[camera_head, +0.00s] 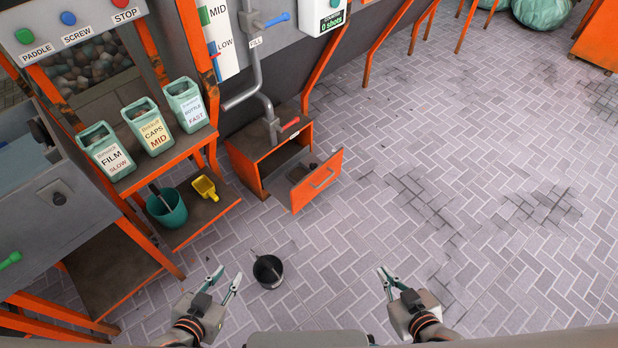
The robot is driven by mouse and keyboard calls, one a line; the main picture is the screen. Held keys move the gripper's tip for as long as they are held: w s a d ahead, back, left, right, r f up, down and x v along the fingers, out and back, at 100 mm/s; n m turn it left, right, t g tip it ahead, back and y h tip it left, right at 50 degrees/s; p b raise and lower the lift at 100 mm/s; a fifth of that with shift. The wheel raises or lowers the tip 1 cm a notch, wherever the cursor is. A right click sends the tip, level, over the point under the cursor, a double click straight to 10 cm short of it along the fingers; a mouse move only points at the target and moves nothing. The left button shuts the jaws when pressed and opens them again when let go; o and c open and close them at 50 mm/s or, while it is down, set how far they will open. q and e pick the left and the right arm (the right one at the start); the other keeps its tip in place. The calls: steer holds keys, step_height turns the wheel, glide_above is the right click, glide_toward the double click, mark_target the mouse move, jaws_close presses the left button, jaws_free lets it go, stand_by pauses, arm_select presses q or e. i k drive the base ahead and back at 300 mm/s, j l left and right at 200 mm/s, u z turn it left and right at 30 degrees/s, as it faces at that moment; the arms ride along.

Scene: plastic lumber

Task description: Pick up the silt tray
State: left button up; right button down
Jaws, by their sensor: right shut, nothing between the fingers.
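No object in view is clearly marked as a silt tray. An orange cabinet (240,165) stands on the floor below a grey pipe, with its orange handled front panel (317,182) standing out from it. My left gripper (228,273) is open and empty near the bottom of the view, left of a dark bucket. My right gripper (383,268) is shut and empty over the floor, to the right of that bucket. Both grippers are well apart from the cabinet.
The dark bucket (268,272) stands on the floor between the grippers. A shelf at left holds a teal bucket (168,208) and a yellow scoop (205,188). Labelled bins (106,152) stand above. The brick floor (470,210) at right is clear.

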mark_target(297, 172)
steer(key=i+l+u, duration=0.15)
steer(key=i+l, duration=0.15)
steer(key=i+l+u, duration=0.1)
steer(key=i+l, duration=0.2)
steer(key=l, duration=0.2)
steer(key=i+l+u, duration=0.15)
steer(key=l, duration=0.3)
steer(key=i+l+u, duration=0.15)
steer(key=i+l, duration=0.2)
steer(key=l, duration=0.15)
steer(key=i+l+u, duration=0.1)
steer(key=i+l, duration=0.15)
steer(key=l, duration=0.25)
steer(key=i+l+u, duration=0.15)
steer(key=l, duration=0.35)
steer(key=i+l+u, duration=0.1)
steer(key=l, duration=0.45)
steer(key=i+l+u, duration=0.15)
steer(key=l, duration=0.4)
steer(key=i, duration=0.1)
